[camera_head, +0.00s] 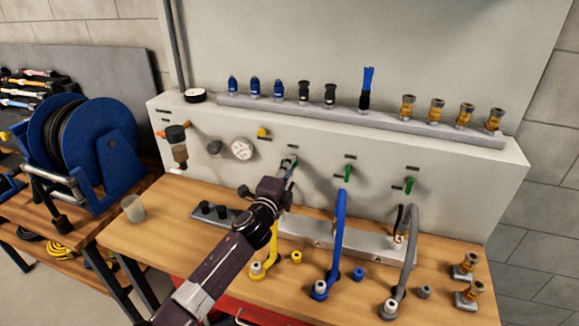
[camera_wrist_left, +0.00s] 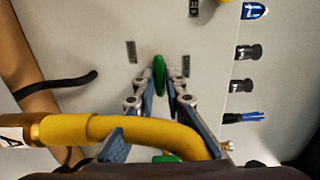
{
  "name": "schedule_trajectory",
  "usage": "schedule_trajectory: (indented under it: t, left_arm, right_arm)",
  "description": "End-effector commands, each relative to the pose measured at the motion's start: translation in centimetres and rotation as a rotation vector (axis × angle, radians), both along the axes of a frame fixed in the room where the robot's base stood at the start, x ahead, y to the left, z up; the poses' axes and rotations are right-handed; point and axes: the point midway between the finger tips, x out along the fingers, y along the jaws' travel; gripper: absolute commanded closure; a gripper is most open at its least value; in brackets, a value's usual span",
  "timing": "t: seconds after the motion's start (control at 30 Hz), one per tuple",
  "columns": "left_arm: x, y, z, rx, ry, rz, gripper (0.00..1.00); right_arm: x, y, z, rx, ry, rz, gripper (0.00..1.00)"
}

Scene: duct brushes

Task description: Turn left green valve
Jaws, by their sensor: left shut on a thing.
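The left green valve (camera_wrist_left: 159,76) shows in the left wrist view as a narrow green handle on the pale panel. My left gripper (camera_wrist_left: 161,91) has a fingertip on each side of it and is shut on it. In the head view my left gripper (camera_head: 288,168) reaches the panel front at the leftmost of the green valves and mostly hides that valve. The middle green valve (camera_head: 348,171) and the right green valve (camera_head: 409,185) stand free, to the right. My right gripper is not in view.
A yellow hose (camera_wrist_left: 145,133) crosses close in front of my left fingers. A blue hose (camera_head: 340,235) and a grey hose (camera_head: 408,250) stand to the right. A gauge (camera_head: 242,149) is left of the gripper. Several fittings line the shelf (camera_head: 350,118) above.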

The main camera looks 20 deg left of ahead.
Motion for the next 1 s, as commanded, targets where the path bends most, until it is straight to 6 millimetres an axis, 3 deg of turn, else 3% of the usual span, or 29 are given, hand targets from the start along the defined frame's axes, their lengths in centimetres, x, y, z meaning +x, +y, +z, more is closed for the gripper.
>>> schedule_trajectory:
  t: [0.03, 0.07, 0.2, 0.63, 1.0]
  left_arm:
    - [-0.1, -0.1, -0.3, 0.0, 0.004, -0.001, 1.0]
    - [-0.1, -0.1, -0.3, 0.0, 0.004, -0.001, 0.88]
    - [0.0, 0.0, -0.2, -0.001, 0.003, -0.001, 0.73]
    - [-0.9, 0.1, -0.1, 0.0, 0.001, -0.001, 0.73]
    - [-7.5, 0.2, -0.2, -0.001, 0.004, -0.002, 0.73]
  right_arm:
    - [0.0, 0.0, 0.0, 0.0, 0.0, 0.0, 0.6]
    - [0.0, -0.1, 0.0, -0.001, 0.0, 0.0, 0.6]
    - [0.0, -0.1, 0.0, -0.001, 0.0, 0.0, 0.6]
    - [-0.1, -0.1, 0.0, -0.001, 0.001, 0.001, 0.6]
    - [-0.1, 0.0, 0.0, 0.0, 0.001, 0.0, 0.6]
